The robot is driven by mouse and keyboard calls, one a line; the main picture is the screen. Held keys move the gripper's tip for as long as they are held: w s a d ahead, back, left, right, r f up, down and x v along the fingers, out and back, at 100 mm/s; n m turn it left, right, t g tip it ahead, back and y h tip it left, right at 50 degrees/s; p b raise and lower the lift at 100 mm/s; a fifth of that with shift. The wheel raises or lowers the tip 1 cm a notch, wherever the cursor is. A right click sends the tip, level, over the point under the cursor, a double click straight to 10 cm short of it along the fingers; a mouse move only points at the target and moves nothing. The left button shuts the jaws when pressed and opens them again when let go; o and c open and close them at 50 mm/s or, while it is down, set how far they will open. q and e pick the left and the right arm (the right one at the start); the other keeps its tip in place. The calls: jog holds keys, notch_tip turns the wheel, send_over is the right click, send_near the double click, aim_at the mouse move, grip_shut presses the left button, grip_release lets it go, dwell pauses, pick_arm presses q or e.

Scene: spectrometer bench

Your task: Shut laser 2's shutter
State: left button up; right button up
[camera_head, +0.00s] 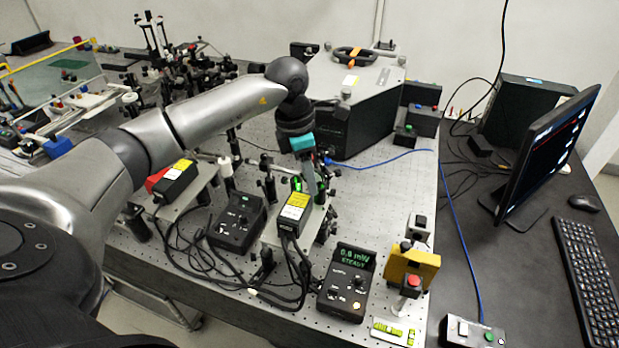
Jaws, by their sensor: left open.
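Two small black laser heads with yellow labels stand on the perforated optical bench (400,190). One laser head (296,207) is in the middle, with a green part (297,184) at its far end. The other laser head (180,178) is further left, with a red part (157,179) at its side. I cannot read which one is laser 2. My left gripper (312,184) points down at the far end of the middle laser head, close to the green part. It is open. Its fingertips and any shutter there are small and partly hidden, so I cannot tell whether they touch. My right gripper is out of view.
A yellow block (410,266) with a red button stands front right. A large grey instrument (365,95) stands behind; a monitor (548,150) is at right.

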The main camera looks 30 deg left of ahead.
pick_arm(q)
notch_tip(320, 180, up, 14)
jog(key=s+a, duration=0.1)
jog(key=shift+s+a, duration=0.35)
dwell(0.4)
